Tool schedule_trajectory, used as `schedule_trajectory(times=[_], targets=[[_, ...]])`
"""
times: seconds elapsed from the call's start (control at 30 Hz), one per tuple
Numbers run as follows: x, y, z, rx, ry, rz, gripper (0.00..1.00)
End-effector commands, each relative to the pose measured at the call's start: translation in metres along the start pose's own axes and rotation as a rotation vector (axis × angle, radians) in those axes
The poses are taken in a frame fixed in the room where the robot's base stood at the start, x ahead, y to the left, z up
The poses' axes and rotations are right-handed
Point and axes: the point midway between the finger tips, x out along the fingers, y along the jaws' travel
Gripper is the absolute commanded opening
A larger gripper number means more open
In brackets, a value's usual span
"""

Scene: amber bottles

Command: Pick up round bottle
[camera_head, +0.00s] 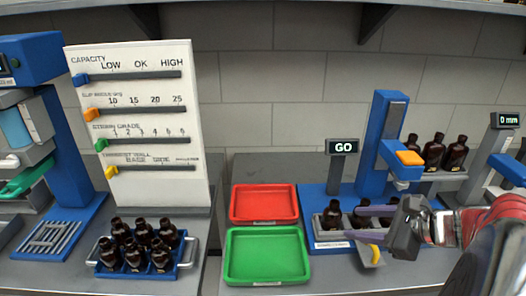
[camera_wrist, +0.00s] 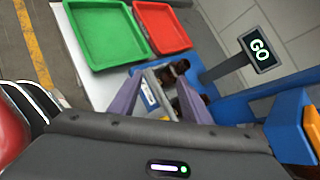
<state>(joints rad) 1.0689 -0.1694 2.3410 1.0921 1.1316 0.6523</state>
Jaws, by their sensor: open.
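Dark amber bottles stand in several places, and I cannot tell for sure which one is the round bottle. A short row stands at the blue GO station: a left bottle (camera_head: 332,215), a middle bottle (camera_head: 361,215) and another partly behind my gripper. My gripper (camera_head: 353,223) is at this row, its purple fingers apart and pointing left, close to the bottles. In the wrist view a bottle (camera_wrist: 180,67) shows near the fingertips, with other dark glass by the right finger. I see nothing held. Whether the fingers touch a bottle is unclear.
A green tray (camera_head: 267,281) and a red tray (camera_head: 264,220) lie empty left of the station. A blue rack (camera_head: 188,267) holds several bottles at left. The GO display (camera_head: 343,147) and a blue post (camera_head: 379,130) rise behind my gripper. More bottles (camera_head: 433,152) stand on a shelf at right.

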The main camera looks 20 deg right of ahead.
Motion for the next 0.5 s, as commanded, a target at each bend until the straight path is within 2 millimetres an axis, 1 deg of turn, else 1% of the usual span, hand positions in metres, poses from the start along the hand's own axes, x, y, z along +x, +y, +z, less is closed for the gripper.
schedule_trajectory(times=[0.03,0.1,0.23,0.33,0.5], targets=[[-0.007,-0.009,-0.013,0.109,-0.018,-0.053,0.43],[-0.018,-0.022,-0.026,0.251,-0.049,-0.126,0.43],[-0.038,-0.042,-0.051,0.470,-0.106,-0.246,0.43],[-0.050,-0.052,-0.064,0.575,-0.139,-0.307,0.43],[-0.057,-0.057,-0.070,0.633,-0.159,-0.342,0.43]])
